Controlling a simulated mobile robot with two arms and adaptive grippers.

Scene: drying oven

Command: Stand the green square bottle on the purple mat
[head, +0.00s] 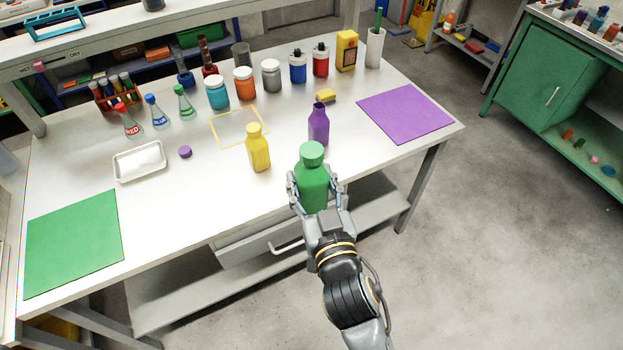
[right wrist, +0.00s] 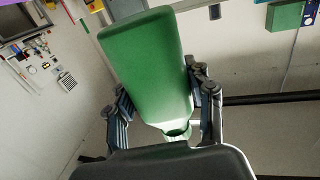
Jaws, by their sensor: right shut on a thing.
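The green square bottle (head: 312,178) with its green cap is held upright in my right gripper (head: 316,190), whose fingers close on both sides of it. The bottle appears in front of the table's near edge. In the right wrist view the green bottle (right wrist: 155,75) fills the middle between the fingers of my right gripper (right wrist: 165,110). The purple mat (head: 405,113) lies flat and bare at the right end of the table, up and to the right of the bottle. My left gripper is not in view.
A purple bottle without a cap (head: 319,125) and a yellow bottle (head: 258,148) stand on the table (head: 205,190) behind the green bottle. Several jars line the back. A green mat (head: 75,243) lies at left.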

